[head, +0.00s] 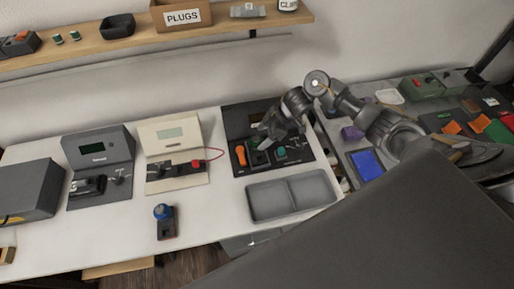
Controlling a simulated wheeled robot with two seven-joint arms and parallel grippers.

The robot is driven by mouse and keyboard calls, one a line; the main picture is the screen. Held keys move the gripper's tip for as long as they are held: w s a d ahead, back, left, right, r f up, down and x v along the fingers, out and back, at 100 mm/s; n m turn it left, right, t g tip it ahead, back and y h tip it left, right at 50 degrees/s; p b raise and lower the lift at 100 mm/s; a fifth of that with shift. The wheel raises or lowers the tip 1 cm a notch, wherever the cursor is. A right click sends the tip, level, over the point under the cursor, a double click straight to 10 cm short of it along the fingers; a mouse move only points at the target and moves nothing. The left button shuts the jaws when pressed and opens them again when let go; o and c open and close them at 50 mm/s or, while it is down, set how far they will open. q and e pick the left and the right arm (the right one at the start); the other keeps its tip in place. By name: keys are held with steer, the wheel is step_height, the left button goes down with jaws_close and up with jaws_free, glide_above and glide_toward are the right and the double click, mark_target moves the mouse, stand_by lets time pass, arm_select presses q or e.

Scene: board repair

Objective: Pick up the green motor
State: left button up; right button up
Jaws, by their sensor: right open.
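A small teal-green part (280,153), the likeliest green motor here, stands on the black board (302,165) at the back of the white table. It is too small to make out in detail. My right gripper (262,134) reaches in from the right over the black board, tilted down, and is open. It is above and to the left of the green part, and it hides some of the board behind it. I cannot tell whether its fingers touch anything. My left gripper is not in view.
An orange part (240,155) stands close by on the board. A grey two-part tray (257,211) lies in front. A beige device (188,179) and a dark device (88,196) stand left. A blue-topped part (162,212) stands on the table. Clear tabletop surrounds it.

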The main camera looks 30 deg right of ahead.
mark_target(260, 138)
steer(key=x, duration=0.4)
steer(key=shift+p, duration=0.3)
steer(key=shift+w, duration=0.1)
steer(key=c, duration=1.1)
